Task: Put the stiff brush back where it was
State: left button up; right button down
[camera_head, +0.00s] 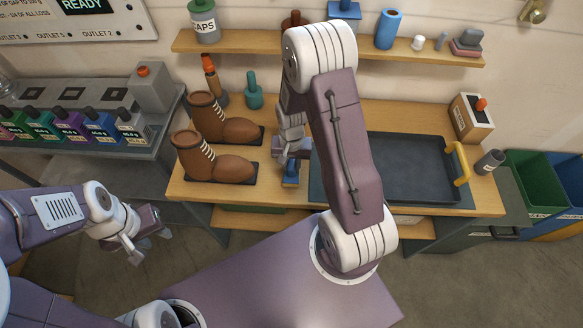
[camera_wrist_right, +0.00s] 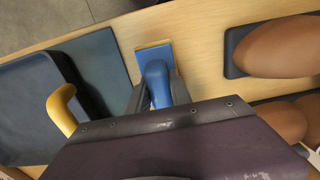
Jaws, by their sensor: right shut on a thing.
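The stiff brush (camera_head: 291,178) has a blue handle and a blue block with a yellowish edge. It is at the bench, between the brown boots and the dark tray; I cannot tell whether it touches the wood. My right gripper (camera_head: 290,158) is shut on its handle, partly hidden by my arm. In the right wrist view the brush (camera_wrist_right: 156,75) sits between the fingers, with its block pointing toward the bench's front edge. My left gripper (camera_head: 150,246) is open and empty, left of the bench and away from it.
Brown boots (camera_head: 222,168) stand on dark mats left of the brush. The dark tray (camera_head: 405,165) with a yellow handle (camera_head: 461,162) lies to the right. A teal-green object (camera_head: 254,92) and an orange-topped bottle (camera_head: 210,78) stand behind. A shelf (camera_head: 270,43) runs above.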

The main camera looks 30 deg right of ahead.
aim_at(292, 162)
jog(key=shift+w+d+f, duration=0.1)
jog(key=shift+f, duration=0.7)
jog(key=shift+f, duration=0.1)
jog(key=c, duration=1.2)
grip_release()
jog(key=shift+o, duration=0.2)
notch_tip(292, 162, up, 12)
jog(key=shift+r, duration=0.15)
jog(key=s+a+r+n+t, duration=0.1)
jog(key=s+a+n, duration=0.4)
jog(key=s, duration=0.3)
jog(key=shift+s+r+n, duration=0.15)
jog(key=shift+s+n, duration=0.15)
jog(key=shift+n, duration=0.3)
